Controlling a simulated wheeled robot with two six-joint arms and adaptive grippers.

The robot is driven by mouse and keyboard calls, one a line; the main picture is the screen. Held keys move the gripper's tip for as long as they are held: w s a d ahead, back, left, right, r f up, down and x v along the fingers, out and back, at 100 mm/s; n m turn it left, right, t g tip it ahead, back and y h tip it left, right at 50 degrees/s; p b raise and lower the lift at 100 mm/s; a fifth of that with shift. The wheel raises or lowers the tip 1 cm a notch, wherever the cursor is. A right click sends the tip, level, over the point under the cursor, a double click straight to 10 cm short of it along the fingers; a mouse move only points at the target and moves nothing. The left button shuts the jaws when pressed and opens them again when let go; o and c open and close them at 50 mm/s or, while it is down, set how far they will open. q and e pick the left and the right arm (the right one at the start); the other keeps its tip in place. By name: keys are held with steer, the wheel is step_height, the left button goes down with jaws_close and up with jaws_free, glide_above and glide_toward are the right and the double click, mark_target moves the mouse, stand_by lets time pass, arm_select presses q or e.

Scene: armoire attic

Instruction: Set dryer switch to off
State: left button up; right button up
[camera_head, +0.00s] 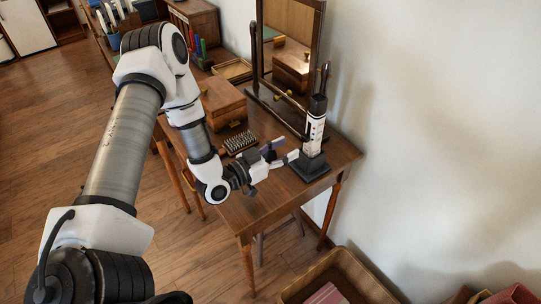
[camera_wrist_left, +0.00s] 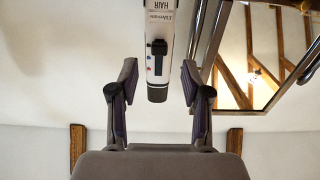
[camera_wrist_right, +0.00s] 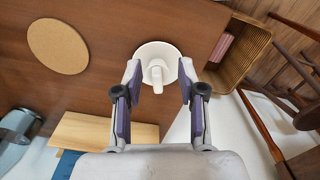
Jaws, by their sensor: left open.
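The hair dryer (camera_head: 313,135) stands upright on a dark base (camera_head: 309,168) at the right end of the wooden dressing table. It has a white handle with a black top. My left gripper (camera_head: 284,152) is open just left of the handle. In the left wrist view the dryer handle (camera_wrist_left: 160,25) lies between and beyond the open fingers (camera_wrist_left: 161,90), with no visible contact. Its black slide switch (camera_wrist_left: 157,50) faces the camera; I cannot tell its setting. My right gripper (camera_wrist_right: 158,85) is open in its own wrist view and is not in the head view.
A mirror (camera_head: 290,50) stands behind the dryer. A hair brush (camera_head: 240,143) and wooden box (camera_head: 222,100) sit left of it on the table (camera_head: 262,205). The right wrist view shows a white round object (camera_wrist_right: 158,52), a cork mat (camera_wrist_right: 57,46) and a basket (camera_wrist_right: 240,55).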

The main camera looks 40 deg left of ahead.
steer(key=shift+r, duration=0.1)
arm_select(q)
steer(key=v, duration=0.6)
steer(key=shift+s, duration=0.25)
steer(key=shift+a, duration=0.1)
arm_select(e)
steer(key=shift+s, duration=0.1)
